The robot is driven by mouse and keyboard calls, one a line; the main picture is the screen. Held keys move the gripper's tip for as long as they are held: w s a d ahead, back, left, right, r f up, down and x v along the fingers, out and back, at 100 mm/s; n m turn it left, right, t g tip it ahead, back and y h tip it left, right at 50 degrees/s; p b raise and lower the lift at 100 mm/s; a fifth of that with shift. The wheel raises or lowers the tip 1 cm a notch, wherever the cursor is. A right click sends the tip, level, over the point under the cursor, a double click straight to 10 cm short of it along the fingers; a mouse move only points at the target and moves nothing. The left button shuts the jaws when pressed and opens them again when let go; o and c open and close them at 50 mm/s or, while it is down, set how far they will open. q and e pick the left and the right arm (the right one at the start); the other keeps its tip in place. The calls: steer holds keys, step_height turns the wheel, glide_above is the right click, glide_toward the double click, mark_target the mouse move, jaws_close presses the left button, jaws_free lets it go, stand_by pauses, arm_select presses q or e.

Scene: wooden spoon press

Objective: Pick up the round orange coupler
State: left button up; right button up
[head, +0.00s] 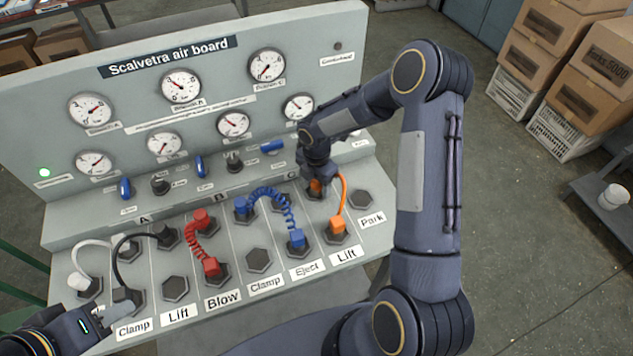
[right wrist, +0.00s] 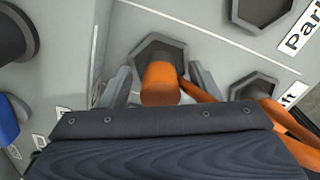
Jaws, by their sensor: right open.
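The round orange coupler (head: 316,187) sits in the upper hexagonal socket of the right-hand column under C, partly hidden by my right gripper (head: 319,183). In the right wrist view the coupler (right wrist: 160,84) stands between the two grey fingers, one on each side. The fingers are open, and a narrow gap shows beside the coupler. An orange hose (head: 344,193) runs from it to a second orange coupler (head: 337,224) in the socket above the Lift label. My left gripper (head: 106,316) is at the lower left, by the front sockets; its fingers are too small to read.
Red couplers (head: 211,266), blue couplers (head: 296,239) and a black-hose coupler (head: 165,233) occupy other sockets. An empty socket (head: 359,199) is above the Park label. Gauges and blue-handled valves (head: 272,147) line the panel (head: 345,60) behind.

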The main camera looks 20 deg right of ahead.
steer(key=shift+f, duration=0.25)
steer(key=c, duration=1.1)
